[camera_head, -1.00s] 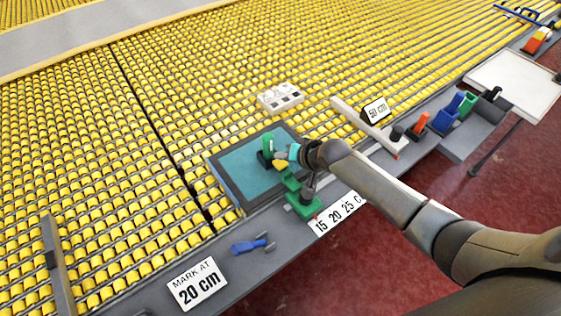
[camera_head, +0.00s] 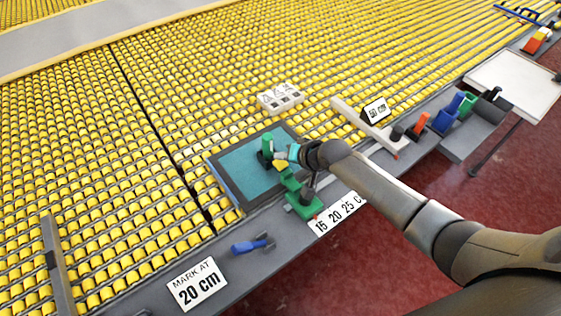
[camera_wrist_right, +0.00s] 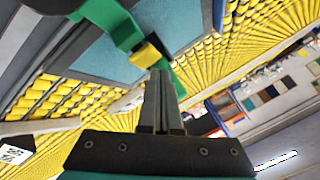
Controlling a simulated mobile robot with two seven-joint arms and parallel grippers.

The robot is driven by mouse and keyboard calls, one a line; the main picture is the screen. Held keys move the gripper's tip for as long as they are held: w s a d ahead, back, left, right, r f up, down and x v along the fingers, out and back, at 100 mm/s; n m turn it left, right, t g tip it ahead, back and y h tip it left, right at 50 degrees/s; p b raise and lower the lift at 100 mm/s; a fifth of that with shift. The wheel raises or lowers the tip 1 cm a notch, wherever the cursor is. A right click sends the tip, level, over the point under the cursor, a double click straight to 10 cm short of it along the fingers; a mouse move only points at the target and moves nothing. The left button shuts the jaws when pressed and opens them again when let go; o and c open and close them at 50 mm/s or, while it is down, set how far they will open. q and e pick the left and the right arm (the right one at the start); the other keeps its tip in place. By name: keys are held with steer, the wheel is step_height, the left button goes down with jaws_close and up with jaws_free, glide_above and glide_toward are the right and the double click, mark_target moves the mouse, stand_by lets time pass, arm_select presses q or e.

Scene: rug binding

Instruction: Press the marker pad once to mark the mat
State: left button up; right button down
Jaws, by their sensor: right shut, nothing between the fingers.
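The teal mat (camera_head: 238,178) lies in a dark frame at the table's near edge; part of it also shows in the wrist view (camera_wrist_right: 190,20). A green marker device reaches over it from a green base (camera_head: 303,207), with a green upright end (camera_head: 266,146) and a yellow block (camera_head: 281,164) on its arm. In the wrist view the green arm (camera_wrist_right: 112,22) carries the yellow block (camera_wrist_right: 146,55). My right gripper (camera_head: 279,155) is shut and empty, its fingertips (camera_wrist_right: 160,74) close beside the yellow block. I cannot tell whether they touch. My left gripper is out of view.
A "MARK AT 20 cm" sign (camera_head: 197,284) and a blue-handled tool (camera_head: 250,246) lie at the front left. A scale strip (camera_head: 339,212) runs beside the green base. A pale bar (camera_head: 360,125) and several coloured holders stand to the right. Yellow rollers cover the back.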

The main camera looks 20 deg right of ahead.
stand_by(0.4)
steer(key=shift+f, duration=0.45)
steer(key=shift+f+b, duration=0.7)
steer(key=shift+f, duration=0.1)
stand_by(0.7)
stand_by(0.3)
steer(key=shift+r+p, duration=1.2)
steer(key=shift+p, duration=0.1)
step_height(320, 180, up, 5)
steer(key=p, duration=0.5)
steer(key=shift+r, duration=0.1)
